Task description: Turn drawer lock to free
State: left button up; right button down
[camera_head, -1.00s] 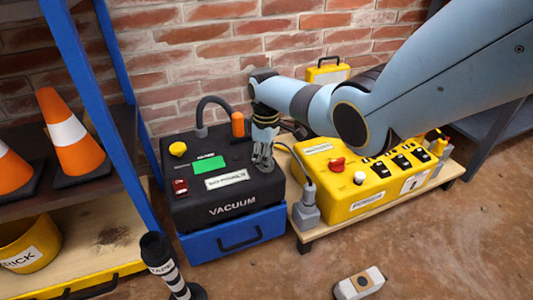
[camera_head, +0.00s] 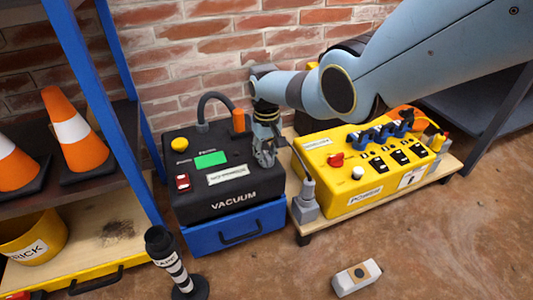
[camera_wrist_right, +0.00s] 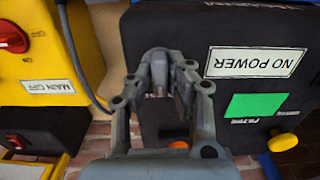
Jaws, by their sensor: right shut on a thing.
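The black vacuum unit (camera_head: 235,198) stands on a blue drawer (camera_head: 203,240) with a dark handle; the drawer looks shut. My right gripper (camera_head: 265,158) reaches down onto the right side of the unit's top. In the right wrist view my right gripper (camera_wrist_right: 160,80) is shut on a small grey knob (camera_wrist_right: 159,70) on the black top. This knob looks like the drawer lock, but no label on it can be read, and the fingers partly hide it. In the head view the gripper covers the knob. My left gripper is not in view.
The vacuum top has a "NO POWER" label (camera_wrist_right: 255,62), a green display (camera_head: 210,159), a yellow knob (camera_head: 180,145) and a red switch (camera_head: 183,183). A yellow power box (camera_head: 345,195) stands close at right.

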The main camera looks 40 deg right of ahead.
aim_at(267, 155)
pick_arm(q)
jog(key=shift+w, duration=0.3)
pick_arm(e)
jog(key=c, duration=1.3)
grip_release()
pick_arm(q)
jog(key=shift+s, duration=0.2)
pick_arm(e)
notch_tip(267, 155, up, 12)
jog(key=shift+f, duration=0.1)
